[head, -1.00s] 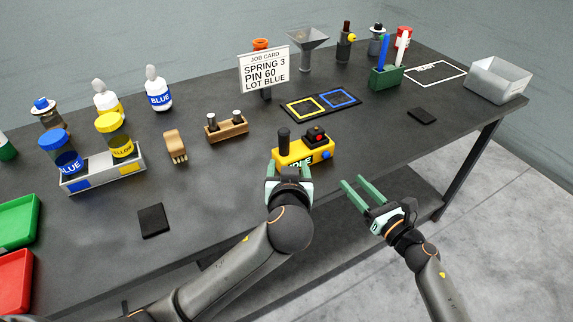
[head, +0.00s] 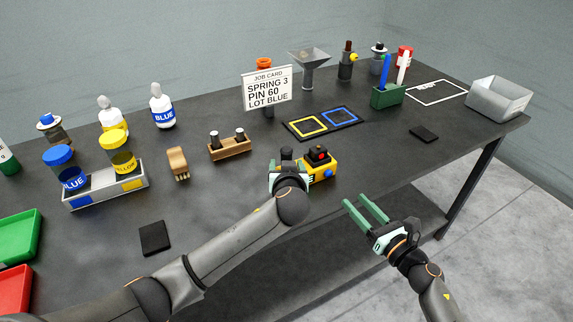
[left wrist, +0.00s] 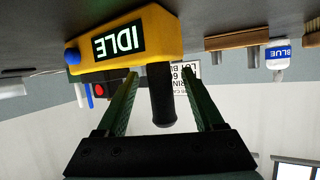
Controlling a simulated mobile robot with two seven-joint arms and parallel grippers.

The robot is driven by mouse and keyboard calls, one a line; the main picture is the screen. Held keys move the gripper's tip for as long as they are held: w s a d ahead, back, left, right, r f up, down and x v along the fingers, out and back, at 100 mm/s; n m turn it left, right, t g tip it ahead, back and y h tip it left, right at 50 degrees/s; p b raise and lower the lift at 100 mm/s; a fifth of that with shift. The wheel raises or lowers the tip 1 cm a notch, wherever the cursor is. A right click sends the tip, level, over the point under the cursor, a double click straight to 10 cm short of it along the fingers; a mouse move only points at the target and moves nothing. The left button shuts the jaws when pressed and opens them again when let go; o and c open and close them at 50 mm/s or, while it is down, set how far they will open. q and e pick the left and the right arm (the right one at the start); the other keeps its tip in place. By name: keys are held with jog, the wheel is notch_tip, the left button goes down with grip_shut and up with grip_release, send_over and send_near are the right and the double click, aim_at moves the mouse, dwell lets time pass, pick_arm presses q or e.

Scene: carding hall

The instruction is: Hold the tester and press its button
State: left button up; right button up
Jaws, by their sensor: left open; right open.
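The yellow tester (head: 321,172) stands on the table near its front edge. Its display reads IDLE, upside down in the left wrist view (left wrist: 160,28). It has a black upright handle (left wrist: 160,95), a red button (head: 320,155) on a black block, and a blue knob (head: 328,174). My left gripper (head: 287,164) is open at the tester's left part, hiding some of it. In the left wrist view its fingers stand on either side of the handle, with gaps visible. My right gripper (head: 357,200) is open and empty, in front of the table edge, right of the tester.
A wooden holder with pegs (head: 230,149) and a brush (head: 178,163) lie to the left. Behind the tester are a job card (head: 267,89) and a mat with yellow and blue squares (head: 322,122). The table right of the tester is mostly clear.

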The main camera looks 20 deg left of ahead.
pick_arm(q)
jog(key=shift+w+a+f, duration=0.1)
jog(key=shift+w+f, duration=0.05)
jog(key=shift+w, duration=0.15)
grip_shut()
dwell(0.5)
jog(key=c, duration=0.6)
grip_release()
grip_shut()
pick_arm(e)
jog(key=shift+c, duration=0.2)
dwell(0.5)
